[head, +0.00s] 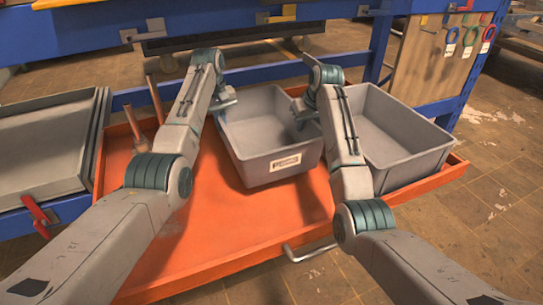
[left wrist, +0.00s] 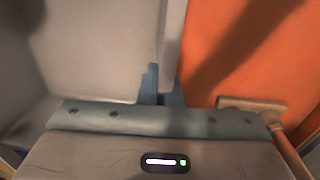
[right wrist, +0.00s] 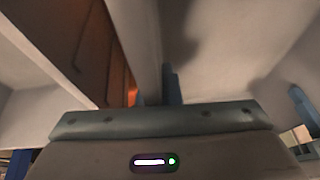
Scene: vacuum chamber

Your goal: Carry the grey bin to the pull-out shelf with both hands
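The grey bin (head: 272,180), an open tub with a white label on its front, is upright at the middle of the orange pull-out shelf (head: 215,235). It appears to rest there, though its underside is hidden. My left gripper (head: 222,104) is at its left rim; in the left wrist view its blue fingers (left wrist: 163,88) lie on both sides of the bin wall, close against it. My right gripper (head: 303,110) is at its right rim; in the right wrist view its fingers (right wrist: 155,92) straddle that wall, the left finger mostly hidden.
A second grey bin (head: 405,165) stands close on the right of the shelf. Copper-coloured upright rods (head: 156,100) stand at the shelf's back left. Grey trays (head: 50,150) lie further left. A metal handle (head: 308,252) sticks out from the shelf's front edge. A blue frame (head: 260,72) runs behind.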

